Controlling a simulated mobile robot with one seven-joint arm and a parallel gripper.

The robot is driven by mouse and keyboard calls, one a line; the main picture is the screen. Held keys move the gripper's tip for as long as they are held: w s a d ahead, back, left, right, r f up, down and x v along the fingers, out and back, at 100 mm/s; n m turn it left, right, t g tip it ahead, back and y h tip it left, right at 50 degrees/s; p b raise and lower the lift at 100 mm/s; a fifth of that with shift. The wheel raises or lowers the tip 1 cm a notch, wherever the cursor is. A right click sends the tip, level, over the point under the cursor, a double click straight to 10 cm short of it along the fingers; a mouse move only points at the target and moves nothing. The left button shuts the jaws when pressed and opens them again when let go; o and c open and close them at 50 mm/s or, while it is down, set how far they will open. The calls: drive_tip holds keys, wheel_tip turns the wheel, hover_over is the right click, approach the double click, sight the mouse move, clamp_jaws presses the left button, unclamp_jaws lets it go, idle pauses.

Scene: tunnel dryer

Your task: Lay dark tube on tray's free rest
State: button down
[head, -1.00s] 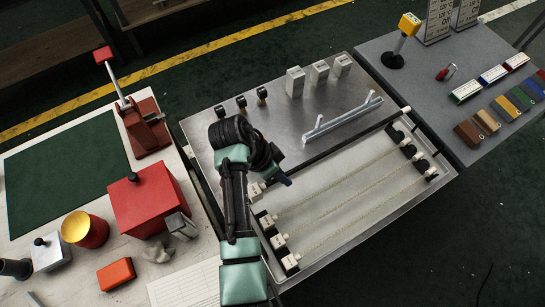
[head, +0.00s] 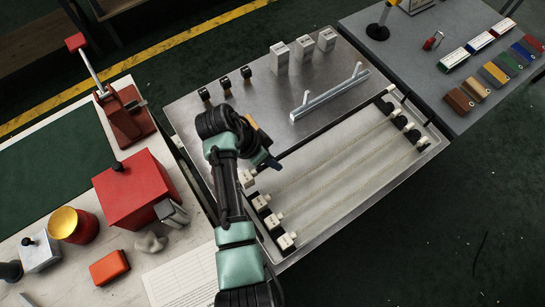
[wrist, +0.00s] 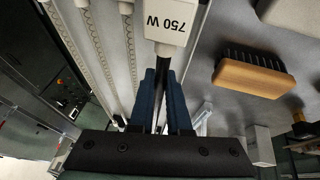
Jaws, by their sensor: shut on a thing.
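My gripper (head: 272,164) is shut on the dark tube (wrist: 160,95), which runs between the blue fingers (wrist: 160,90) in the wrist view. Its white end cap (wrist: 167,22) reads 750 W. In the head view that cap (head: 246,178) is at the tray's left end, and the tube runs along the tray's upper edge. The tray (head: 345,190) carries several light, beaded tubes (head: 340,165) side by side, with white caps in black rests (head: 260,202) at both ends. My arm and gripper hide part of the dark tube; whether it touches a rest cannot be told.
A wooden-handled brush (wrist: 252,77) lies near my gripper. A red box (head: 135,190) stands on the left table.

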drive_tip(key=shift+f+b, duration=0.55)
drive_tip(key=shift+f, duration=0.55)
drive_tip(key=shift+f+b, duration=0.85)
drive_tip(key=shift+f, duration=0.7)
idle(1.1)
drive_tip(key=c, duration=0.8)
unclamp_jaws()
drive_tip(key=w+v, duration=0.1)
drive_tip(key=v, duration=1.2)
drive_tip(key=shift+s, duration=0.45)
